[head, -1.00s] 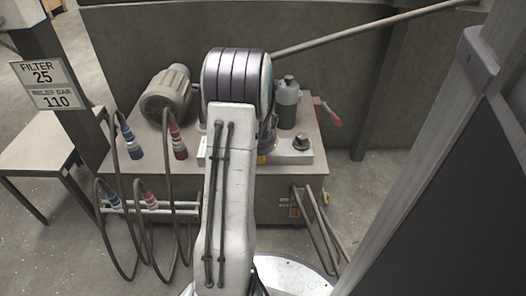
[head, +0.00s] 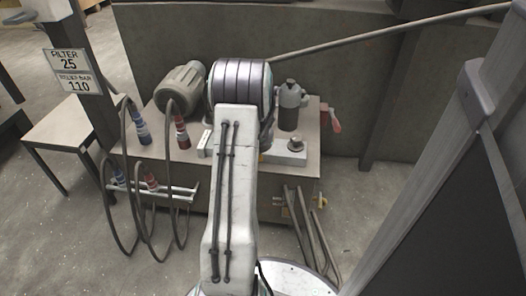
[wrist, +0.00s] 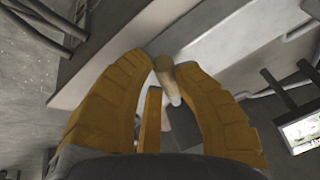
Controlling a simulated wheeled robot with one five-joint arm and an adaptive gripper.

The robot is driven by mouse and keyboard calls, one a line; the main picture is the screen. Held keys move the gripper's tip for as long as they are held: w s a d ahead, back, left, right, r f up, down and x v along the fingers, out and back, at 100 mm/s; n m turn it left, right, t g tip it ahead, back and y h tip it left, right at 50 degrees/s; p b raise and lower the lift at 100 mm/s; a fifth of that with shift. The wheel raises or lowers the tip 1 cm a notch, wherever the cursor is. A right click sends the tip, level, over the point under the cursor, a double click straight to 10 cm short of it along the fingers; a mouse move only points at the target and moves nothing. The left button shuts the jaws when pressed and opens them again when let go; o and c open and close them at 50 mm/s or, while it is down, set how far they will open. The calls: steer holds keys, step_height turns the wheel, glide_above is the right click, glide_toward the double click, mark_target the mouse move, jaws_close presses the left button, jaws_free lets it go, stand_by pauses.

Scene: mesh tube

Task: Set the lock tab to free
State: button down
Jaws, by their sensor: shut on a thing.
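In the wrist view my gripper (wrist: 166,68) has its two yellow-orange fingers closed in around a small brass-coloured peg (wrist: 165,73) with a pale tip. The peg lies between the fingertips; it may be the lock tab, but I cannot tell its setting. A narrow yellow bar (wrist: 150,118) shows between the fingers, nearer the palm. In the head view my own arm reaches over the power unit (head: 250,180) and hides my gripper and whatever it holds. A round knob (head: 296,145) sits on a pale block right of my arm.
A motor (head: 183,88) and red and blue hose couplings stand left of my arm, with hoses looping down in front. A grey canister (head: 288,105) and a red handle (head: 333,122) are on the right. A sign (head: 72,72) reads FILTER 25, RELIEF BAR 110.

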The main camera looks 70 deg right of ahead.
steer(key=c, duration=0.9)
jaws_free()
steer(key=v, duration=1.1)
steer(key=shift+a+r, duration=0.15)
steer(key=shift+r, duration=0.2)
